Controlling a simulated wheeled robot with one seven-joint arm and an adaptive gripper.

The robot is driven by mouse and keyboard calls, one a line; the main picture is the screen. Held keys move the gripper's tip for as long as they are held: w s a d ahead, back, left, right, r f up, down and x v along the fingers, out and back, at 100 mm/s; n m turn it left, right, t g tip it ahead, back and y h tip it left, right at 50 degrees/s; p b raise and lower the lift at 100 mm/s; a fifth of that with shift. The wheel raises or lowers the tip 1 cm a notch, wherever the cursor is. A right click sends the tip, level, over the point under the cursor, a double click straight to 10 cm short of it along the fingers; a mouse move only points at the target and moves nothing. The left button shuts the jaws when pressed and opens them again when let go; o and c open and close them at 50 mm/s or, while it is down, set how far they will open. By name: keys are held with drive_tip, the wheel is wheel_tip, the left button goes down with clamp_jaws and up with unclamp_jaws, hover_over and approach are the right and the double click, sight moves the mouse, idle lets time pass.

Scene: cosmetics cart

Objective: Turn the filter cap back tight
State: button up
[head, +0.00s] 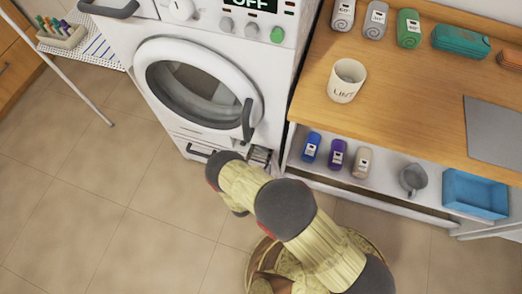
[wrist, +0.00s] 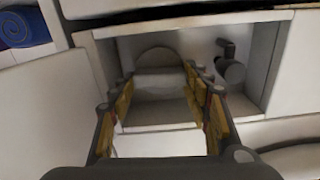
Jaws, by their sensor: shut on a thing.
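The filter cap (wrist: 158,56) is a grey round piece at the back of a recess low in the washing machine (head: 205,75). Only its upper edge and a pale front bar show clearly between the fingers in the wrist view. My gripper (wrist: 159,82) reaches into the recess, with its yellow-padded fingers on both sides of the cap's bar, shut on it. How far the cap is turned cannot be told. In the head view my arm hides the gripper and the cap; the recess (head: 261,155) shows just beside my arm.
A dark grey fitting (wrist: 230,66) sits in the recess, right of my gripper. The recess walls are close on both sides. Right of the washer, a wooden counter (head: 420,105) holds a lint cup (head: 346,80). A wicker basket (head: 254,268) stands on the floor near my arm.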

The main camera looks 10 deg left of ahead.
drive_tip(key=m, duration=0.4)
drive_tip(key=shift+m, duration=0.3)
drive_tip(key=m, duration=0.3)
drive_tip(key=shift+d+f+m, duration=0.1)
drive_tip(key=shift+m, duration=0.2)
drive_tip(key=m, duration=0.4)
drive_tip(key=shift+d+f+m, duration=0.1)
drive_tip(key=shift+m, duration=0.2)
drive_tip(key=shift+f+m, duration=0.1)
drive_tip(key=shift+m, duration=1.5)
drive_tip(key=o, duration=0.9)
drive_tip(key=shift+s, duration=0.1)
